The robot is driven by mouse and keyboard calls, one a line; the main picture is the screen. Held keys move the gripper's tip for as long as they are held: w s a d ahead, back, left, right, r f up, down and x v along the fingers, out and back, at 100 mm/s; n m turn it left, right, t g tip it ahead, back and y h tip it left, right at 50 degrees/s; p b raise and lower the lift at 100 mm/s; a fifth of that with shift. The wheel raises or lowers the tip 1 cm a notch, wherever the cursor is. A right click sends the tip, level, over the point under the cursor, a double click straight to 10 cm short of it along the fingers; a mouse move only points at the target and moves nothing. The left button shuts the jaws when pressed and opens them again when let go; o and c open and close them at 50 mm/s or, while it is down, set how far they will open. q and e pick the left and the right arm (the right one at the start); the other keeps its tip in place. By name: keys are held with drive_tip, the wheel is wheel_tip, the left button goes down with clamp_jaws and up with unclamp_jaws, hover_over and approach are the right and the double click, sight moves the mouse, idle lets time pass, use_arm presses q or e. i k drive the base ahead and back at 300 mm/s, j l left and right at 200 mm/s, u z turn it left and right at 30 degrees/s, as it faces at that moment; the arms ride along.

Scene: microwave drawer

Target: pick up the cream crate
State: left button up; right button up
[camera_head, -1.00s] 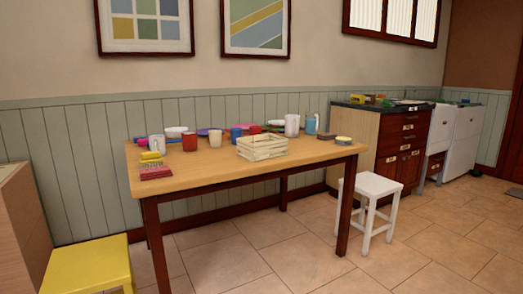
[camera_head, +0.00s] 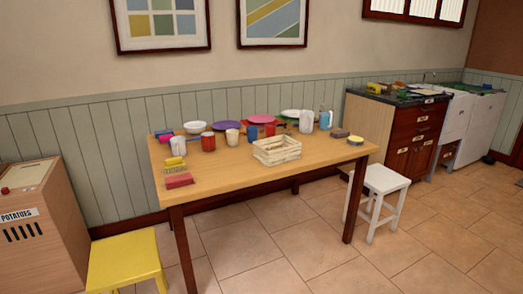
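The cream crate (camera_head: 277,151) is a small slatted box. It sits upright on the wooden table (camera_head: 225,180), near the middle of the top and toward the front edge. It looks empty, though its inside is only partly visible. Neither of my grippers shows in the head view.
Cups, plates and a white pitcher (camera_head: 306,121) stand behind the crate. A red block (camera_head: 179,180) lies at the table's left end. A yellow stool (camera_head: 124,260) and a white stool (camera_head: 379,185) stand at the table's front left and right. Floor in front is clear.

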sight(270, 158)
drive_tip(key=i+l+u, duration=0.1)
drive_tip(key=u, duration=0.25)
drive_tip(key=i+l+u, duration=0.1)
drive_tip(key=u, duration=0.3)
drive_tip(key=i+l+u, duration=0.1)
drive_tip(key=u, duration=0.25)
drive_tip(key=i+l+u, duration=0.15)
drive_tip(key=l, duration=0.15)
drive_tip(key=l+u, duration=0.2)
drive_tip(key=i+l+u, duration=0.15)
drive_tip(key=l, duration=0.25)
drive_tip(key=i+l+u, duration=0.1)
drive_tip(key=l, duration=0.5)
drive_tip(key=i+l+u, duration=0.1)
drive_tip(key=l, duration=0.5)
drive_tip(key=l+u, duration=0.1)
drive_tip(key=l, duration=0.55)
drive_tip(key=i, duration=0.05)
